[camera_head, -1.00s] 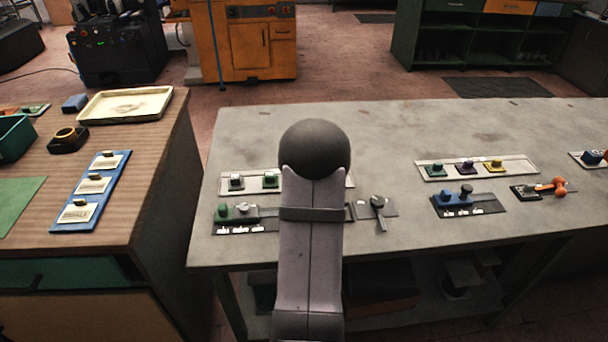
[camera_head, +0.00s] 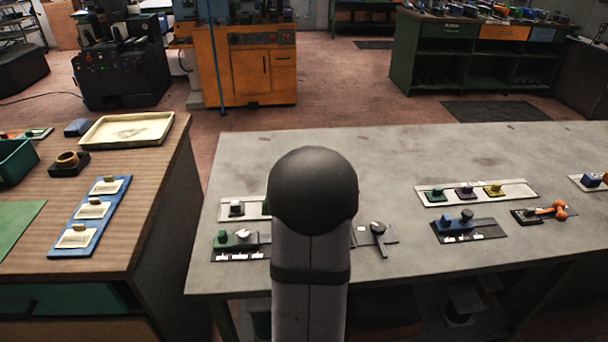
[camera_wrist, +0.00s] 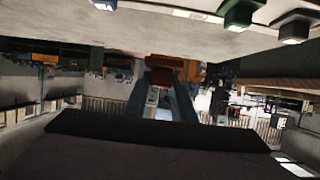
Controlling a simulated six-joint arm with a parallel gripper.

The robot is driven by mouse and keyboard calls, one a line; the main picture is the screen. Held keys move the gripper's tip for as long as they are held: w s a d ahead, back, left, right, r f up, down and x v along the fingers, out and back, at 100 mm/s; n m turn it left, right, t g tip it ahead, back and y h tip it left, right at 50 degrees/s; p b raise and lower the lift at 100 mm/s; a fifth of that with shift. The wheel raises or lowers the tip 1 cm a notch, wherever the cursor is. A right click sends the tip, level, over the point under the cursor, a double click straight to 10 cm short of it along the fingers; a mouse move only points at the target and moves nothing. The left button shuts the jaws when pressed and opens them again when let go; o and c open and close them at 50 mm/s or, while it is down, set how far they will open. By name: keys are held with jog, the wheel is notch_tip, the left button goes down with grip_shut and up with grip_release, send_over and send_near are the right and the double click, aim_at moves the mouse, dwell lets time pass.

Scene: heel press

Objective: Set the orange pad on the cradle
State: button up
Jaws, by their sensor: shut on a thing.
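My gripper (camera_wrist: 162,88) shows in the wrist view, its two blue-grey fingers closed on an orange-brown block (camera_wrist: 165,71), which appears to be the orange pad. The pad's lower part is hidden by the fingers. In the head view my gripper and the pad are hidden behind my own arm, which rises over the grey bench (camera_head: 395,180). I cannot tell for sure which fixture is the cradle. An orange ball-ended lever piece (camera_head: 553,210) lies on a dark plate at the bench's right.
A dark lever fixture (camera_head: 377,232) stands right of my arm. At left, a wooden table holds a cream tray (camera_head: 128,130) and a blue card strip (camera_head: 90,215).

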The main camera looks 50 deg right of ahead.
jog(key=shift+w+d+r, duration=0.3)
jog(key=shift+d+r, duration=0.05)
jog(key=shift+r, duration=0.1)
jog(key=s+d+r+m+g+h+p, duration=0.3)
jog(key=d+r+m+g+p, duration=0.1)
jog(key=d+m+g, duration=0.3)
jog(key=s+a+f+m+g+y+p, duration=0.1)
jog(key=s+a+f+m+g, duration=0.2)
jog(key=s+g, duration=0.1)
jog(key=s+a+f+m+g+y+p, duration=0.1)
jog(key=s+a+f+m+g, duration=0.2)
jog(key=s+a+m, duration=0.1)
jog(key=s+a+f+m+g+p, duration=0.2)
jog(key=s+a+f+m+g, duration=0.1)
jog(key=s+g, duration=0.1)
jog(key=shift+s+a+g+y, duration=0.2)
jog(key=shift+g+y, duration=0.1)
jog(key=shift+y, duration=0.1)
jog(key=shift+s+a+f+m, duration=0.2)
jog(key=shift+a+f+m, duration=0.1)
jog(key=shift+a+m, duration=0.15)
jog(key=shift+f, duration=0.15)
